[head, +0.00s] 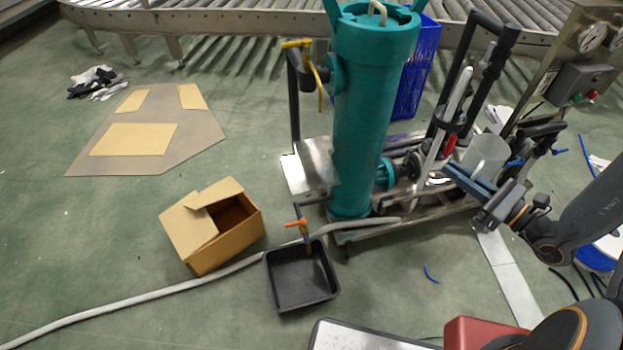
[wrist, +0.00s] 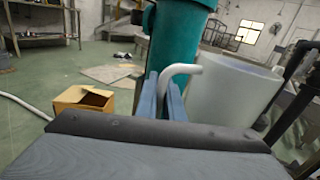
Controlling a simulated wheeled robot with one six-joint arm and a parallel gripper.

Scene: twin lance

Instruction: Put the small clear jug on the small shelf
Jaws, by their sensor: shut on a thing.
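The small clear jug (head: 487,155) is a pale, see-through vessel to the right of the teal cylinder in the head view. In the wrist view the jug (wrist: 232,92) is large and upright, with its handle at the left. My gripper (wrist: 165,98) is shut on the handle; the jug's body is to the right of the fingers. In the head view my gripper (head: 458,178) reaches in from the right, over the pump skid. A small silver plate (head: 314,165) left of the teal cylinder may be the small shelf; I cannot tell for sure.
The tall teal cylinder (head: 372,110) stands on the skid, with black handles and pipes (head: 460,90) close to the jug. A black tray (head: 300,278), an open cardboard box (head: 212,228) and a grey hose (head: 160,295) are on the floor.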

